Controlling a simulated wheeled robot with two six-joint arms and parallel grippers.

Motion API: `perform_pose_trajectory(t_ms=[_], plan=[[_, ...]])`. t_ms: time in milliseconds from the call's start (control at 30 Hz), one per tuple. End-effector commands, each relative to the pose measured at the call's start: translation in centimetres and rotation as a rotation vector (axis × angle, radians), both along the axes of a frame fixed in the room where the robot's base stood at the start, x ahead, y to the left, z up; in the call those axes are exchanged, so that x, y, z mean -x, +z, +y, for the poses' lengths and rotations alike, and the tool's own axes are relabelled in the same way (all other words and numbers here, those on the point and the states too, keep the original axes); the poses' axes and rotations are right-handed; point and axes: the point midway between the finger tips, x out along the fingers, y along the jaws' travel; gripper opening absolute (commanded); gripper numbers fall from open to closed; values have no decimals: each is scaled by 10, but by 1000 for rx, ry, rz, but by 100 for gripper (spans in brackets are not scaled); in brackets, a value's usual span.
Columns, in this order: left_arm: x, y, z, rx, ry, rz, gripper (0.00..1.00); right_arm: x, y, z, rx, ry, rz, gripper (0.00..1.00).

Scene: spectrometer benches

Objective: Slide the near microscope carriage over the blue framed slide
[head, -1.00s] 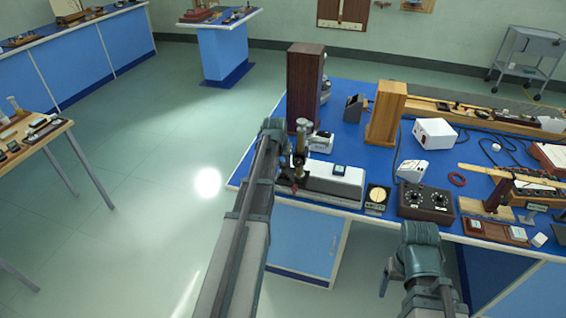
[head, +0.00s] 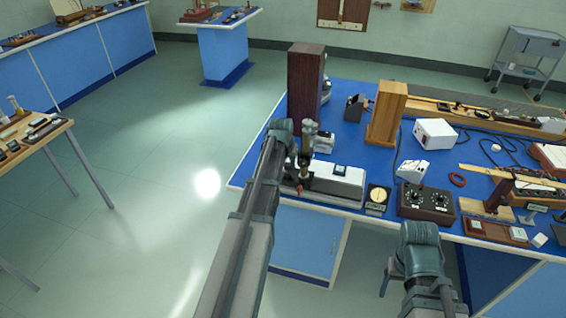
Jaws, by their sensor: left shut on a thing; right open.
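The near microscope carriage (head: 308,142), with an upright brass-and-grey tube, stands at the left end of a long white bed (head: 335,188) along the bench's front-left edge. The blue framed slide (head: 340,170) lies on top of the bed, to the right of the carriage and apart from it. My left gripper (head: 296,181) is at the carriage's lower front, shut on it near a small red knob; its arm hides part of the carriage's left side. My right gripper (head: 388,279) is open and empty, low in front of the bench; its fingers show only partly.
A tall dark wooden box (head: 306,85) stands behind the carriage. A round dial (head: 377,197) and a dark box with two knobs (head: 425,200) sit right of the bed. A wooden block (head: 387,112) and white box (head: 435,133) are further back.

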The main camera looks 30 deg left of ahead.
Motion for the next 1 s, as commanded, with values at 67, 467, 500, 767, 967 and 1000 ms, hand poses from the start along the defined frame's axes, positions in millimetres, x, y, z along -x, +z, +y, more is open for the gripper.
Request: perform_pose_trajectory(t_ms=[67,467,500,767,967,1000], plan=[[-6,0,-32,9,-9,-1,0,0,0,0,0,0,0,80],[-27,0,-115,7,-5,-1,0,0,0,0,0,0,0,80],[-27,0,-117,7,-5,-1,0,0,0,0,0,0,0,80],[-28,0,-119,6,-1,-1,0,0,0,0,0,0,0,80],[-28,0,-118,5,-2,-1,45,0,0,0,0,0,0,80],[-28,0,-118,5,-2,-1,45,0,0,0,0,0,0,80]])
